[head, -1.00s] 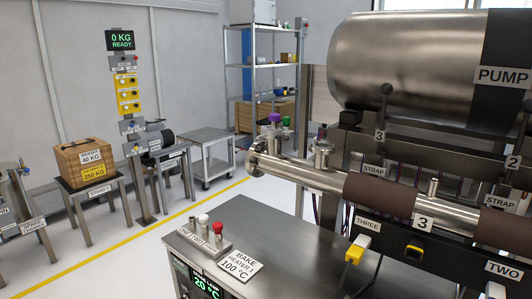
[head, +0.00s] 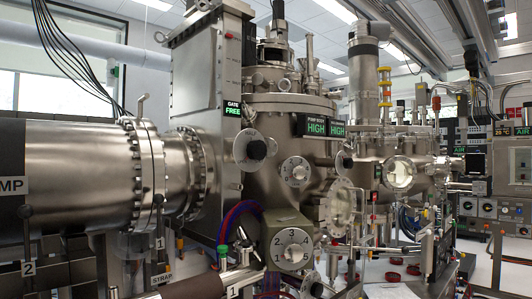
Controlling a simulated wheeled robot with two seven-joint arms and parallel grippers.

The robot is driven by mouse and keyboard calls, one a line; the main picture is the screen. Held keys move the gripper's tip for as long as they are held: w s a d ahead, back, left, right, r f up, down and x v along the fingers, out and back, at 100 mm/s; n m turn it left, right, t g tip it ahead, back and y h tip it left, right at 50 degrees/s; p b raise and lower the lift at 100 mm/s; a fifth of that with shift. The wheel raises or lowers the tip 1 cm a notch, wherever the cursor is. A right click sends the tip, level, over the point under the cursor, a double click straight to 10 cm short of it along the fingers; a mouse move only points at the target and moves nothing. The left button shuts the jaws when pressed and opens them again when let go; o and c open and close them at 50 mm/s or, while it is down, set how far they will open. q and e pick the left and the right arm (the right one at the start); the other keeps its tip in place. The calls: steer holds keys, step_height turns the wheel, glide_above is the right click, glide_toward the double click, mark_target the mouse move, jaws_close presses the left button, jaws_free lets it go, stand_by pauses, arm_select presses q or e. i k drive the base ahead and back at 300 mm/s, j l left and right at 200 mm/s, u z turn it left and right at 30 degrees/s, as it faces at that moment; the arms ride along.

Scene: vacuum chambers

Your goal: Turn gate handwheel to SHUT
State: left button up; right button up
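A tall grey metal gate housing (head: 203,85) stands left of centre in the head view. A pale round wheel with a dark knob (head: 256,149) sits just right of the housing, below the display. I cannot tell for sure that this is the gate handwheel, and no SHUT mark is legible. Neither of my grippers is in view.
The PUMP cylinder (head: 75,178) joins the housing from the left through a bolted flange (head: 143,172). A round marked dial (head: 296,171) and several chamber fittings crowd the right.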

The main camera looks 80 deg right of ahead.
mark_target(257, 151)
steer(key=z, duration=2.5)
